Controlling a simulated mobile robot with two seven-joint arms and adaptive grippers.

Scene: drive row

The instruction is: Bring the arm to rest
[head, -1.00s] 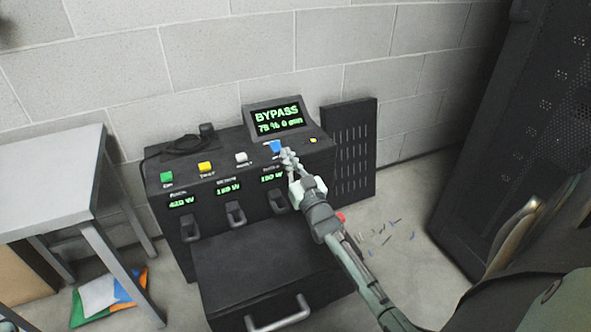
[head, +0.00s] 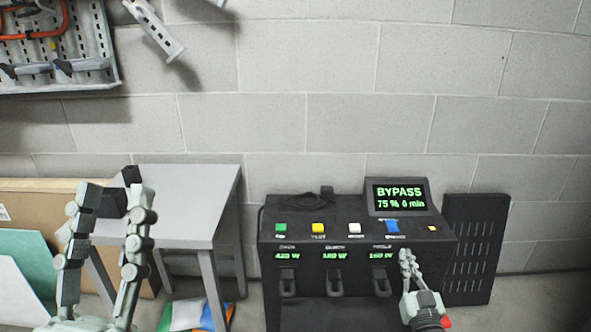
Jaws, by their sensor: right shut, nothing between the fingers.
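My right gripper (head: 407,262) is shut and empty, in front of the right part of the black power unit (head: 315,238), just below its blue button (head: 392,227). The unit's tilted screen (head: 399,196) reads BYPASS, 75 %, 0 min in green. My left gripper (head: 114,192) stands upright at the lower left, its two fingers spread apart with nothing between them. It is in front of the grey table. Most of both arms is out of the picture.
A grey table (head: 190,178) stands left of the unit. A black slatted panel (head: 474,245) leans at its right. A tool board (head: 60,50) hangs on the block wall at upper left. Cardboard and colored sheets stand at far left. Bare floor shows at right.

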